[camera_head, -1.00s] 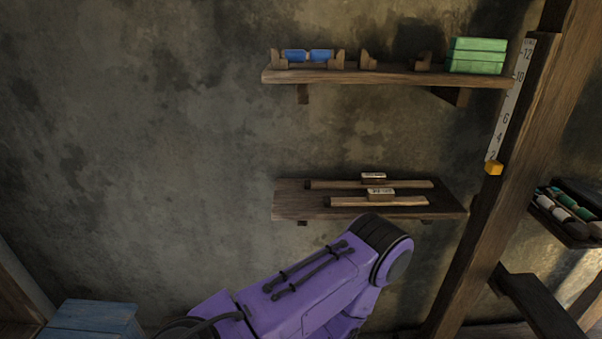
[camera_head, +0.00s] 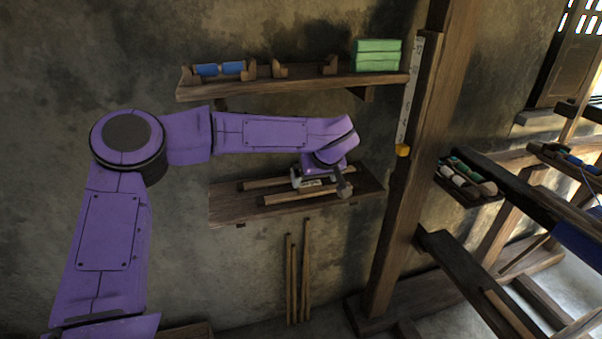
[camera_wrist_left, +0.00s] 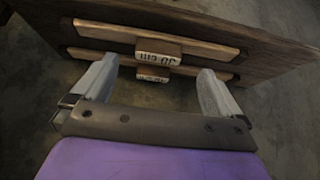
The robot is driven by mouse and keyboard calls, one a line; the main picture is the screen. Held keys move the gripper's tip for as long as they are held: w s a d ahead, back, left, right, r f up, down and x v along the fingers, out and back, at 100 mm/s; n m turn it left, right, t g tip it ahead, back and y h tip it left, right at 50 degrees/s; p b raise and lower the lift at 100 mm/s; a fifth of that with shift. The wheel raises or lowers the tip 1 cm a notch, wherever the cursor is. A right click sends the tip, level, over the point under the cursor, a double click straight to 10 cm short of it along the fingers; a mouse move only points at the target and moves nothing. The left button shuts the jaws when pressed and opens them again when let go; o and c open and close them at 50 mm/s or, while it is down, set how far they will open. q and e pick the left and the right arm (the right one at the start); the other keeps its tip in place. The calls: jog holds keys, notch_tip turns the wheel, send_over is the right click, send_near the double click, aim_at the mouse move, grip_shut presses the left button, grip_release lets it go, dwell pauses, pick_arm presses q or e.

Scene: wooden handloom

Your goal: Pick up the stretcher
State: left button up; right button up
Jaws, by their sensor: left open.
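Two wooden stretchers lie side by side on the lower wall shelf (camera_head: 232,210), each with a pale label block at its middle. The front stretcher (camera_head: 279,198) and the back stretcher (camera_head: 262,184) are partly covered by my left gripper (camera_head: 320,184) in the head view. In the left wrist view, both the stretcher with the larger label (camera_wrist_left: 205,45) and the other one (camera_wrist_left: 88,56) show beyond the fingers. My left gripper (camera_wrist_left: 157,78) is open and empty, its fingers spread on either side of the labels. I cannot tell whether they touch anything. My right gripper is not in view.
An upper shelf (camera_head: 290,87) above my left forearm bears blue spools (camera_head: 220,69) and green blocks (camera_head: 378,56). A wooden post (camera_head: 408,170) with a ruler stands just right of the shelves. Thin sticks (camera_head: 305,270) lean on the wall below.

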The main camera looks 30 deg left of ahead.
pick_arm(q)
jog(key=w+a+p, duration=0.1)
jog(key=w+a, duration=0.2)
jog(key=w+a+p, duration=0.1)
jog(key=w+a, duration=0.2)
jog(key=a, duration=0.1)
jog(key=shift+w+a, duration=0.1)
jog(key=shift+w+a+f, duration=0.2)
jog(key=shift+f, duration=0.1)
jog(key=x, duration=0.4)
jog(key=shift+w+a+f+p, duration=0.15)
jog(key=shift+a+f+p, duration=0.05)
jog(key=shift+f+p, duration=0.2)
jog(key=shift+d+r, duration=0.1)
jog(key=shift+r, duration=0.05)
jog(key=c, duration=1.3)
